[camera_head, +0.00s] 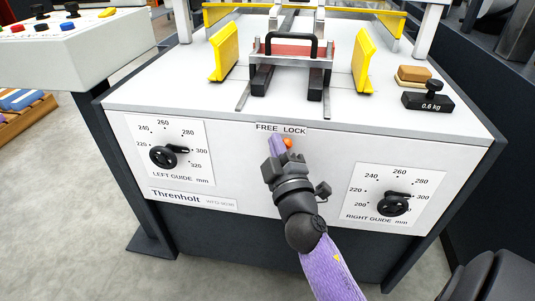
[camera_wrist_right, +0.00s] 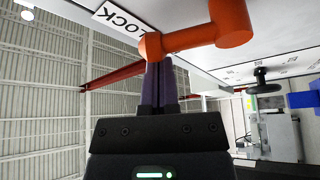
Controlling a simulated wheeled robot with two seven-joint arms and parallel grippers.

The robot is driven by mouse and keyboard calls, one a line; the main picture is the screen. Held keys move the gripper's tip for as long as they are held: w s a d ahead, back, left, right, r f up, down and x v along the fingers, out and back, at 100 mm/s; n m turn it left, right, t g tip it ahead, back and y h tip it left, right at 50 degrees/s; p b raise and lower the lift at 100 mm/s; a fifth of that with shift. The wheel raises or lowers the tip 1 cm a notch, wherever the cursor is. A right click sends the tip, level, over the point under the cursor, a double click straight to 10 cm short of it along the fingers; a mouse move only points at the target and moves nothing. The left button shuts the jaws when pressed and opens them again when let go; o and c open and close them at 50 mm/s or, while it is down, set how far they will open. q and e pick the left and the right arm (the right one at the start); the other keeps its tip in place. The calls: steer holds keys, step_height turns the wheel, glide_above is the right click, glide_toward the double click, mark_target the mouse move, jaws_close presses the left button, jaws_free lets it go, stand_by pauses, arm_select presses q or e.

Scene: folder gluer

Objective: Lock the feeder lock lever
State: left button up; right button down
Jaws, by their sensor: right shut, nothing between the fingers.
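The orange feeder lock lever (camera_head: 288,142) is on the front panel under the FREE LOCK label (camera_head: 281,129). In the head view only a small orange part shows, just right of the fingers; the rest is hidden. In the right wrist view the lever (camera_wrist_right: 232,22) shows as a thick orange piece with an arm reaching left to the fingertips. My right gripper (camera_head: 276,142) has its purple fingers shut and empty. In the wrist view its fingertips (camera_wrist_right: 158,68) are right by the lever's end; I cannot tell whether they touch. My left gripper is not in view.
The left guide dial (camera_head: 163,157) and right guide dial (camera_head: 393,205) flank the lever on the panel. Above are yellow guides (camera_head: 224,52), a black handle (camera_head: 292,42) and a 0.6 kg weight (camera_head: 428,103). A control console (camera_head: 85,55) stands at left.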

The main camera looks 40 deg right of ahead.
steer(key=shift+s+d+f+m+h+b, duration=0.1)
steer(key=shift+s+d+m+h+b, duration=0.15)
steer(key=shift+m+h+b, duration=0.45)
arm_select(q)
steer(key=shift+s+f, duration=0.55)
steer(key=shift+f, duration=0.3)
arm_select(e)
steer(key=shift+m, duration=0.3)
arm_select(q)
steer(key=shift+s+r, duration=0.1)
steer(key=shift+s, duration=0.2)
arm_select(e)
steer(key=shift+s, duration=0.1)
